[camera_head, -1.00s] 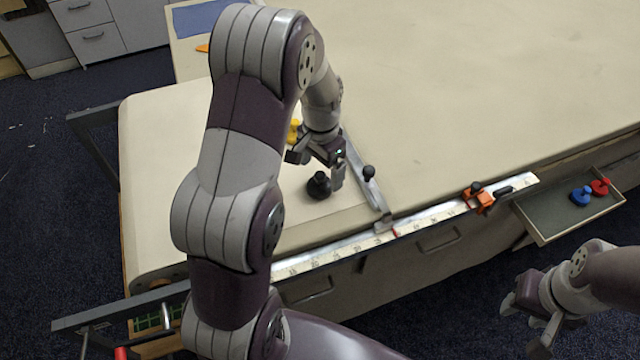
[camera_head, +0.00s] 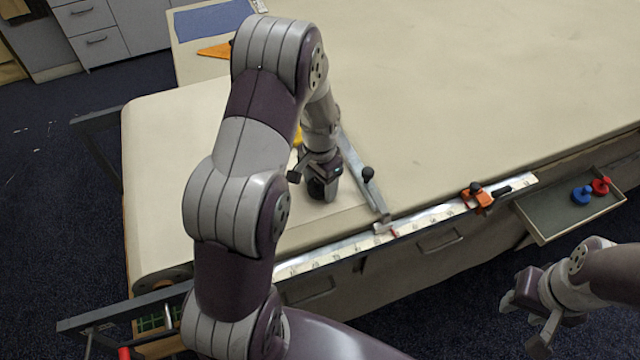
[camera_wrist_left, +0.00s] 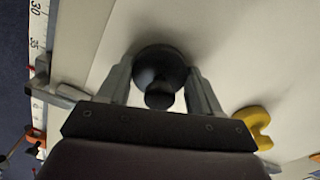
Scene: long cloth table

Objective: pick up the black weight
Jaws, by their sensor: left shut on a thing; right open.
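The black weight (camera_head: 317,188) stands on the cloth table (camera_head: 450,90), partly hidden by my left gripper (camera_head: 322,186) in the head view. In the left wrist view the weight (camera_wrist_left: 158,72) shows a round dark base and a knob, between the two fingers of my left gripper (camera_wrist_left: 160,88). The left gripper is shut on it, low at the table surface. I cannot tell whether the weight is lifted. My right gripper (camera_head: 528,318) is open and empty, off the table at the lower right.
A metal ruler (camera_head: 440,212) runs along the front edge with an orange clamp (camera_head: 477,196). A metal arm with a black knob (camera_head: 367,174) lies right of my left gripper. A yellow piece (camera_wrist_left: 254,122) is close by. A tray (camera_head: 560,222) holds blue and red weights.

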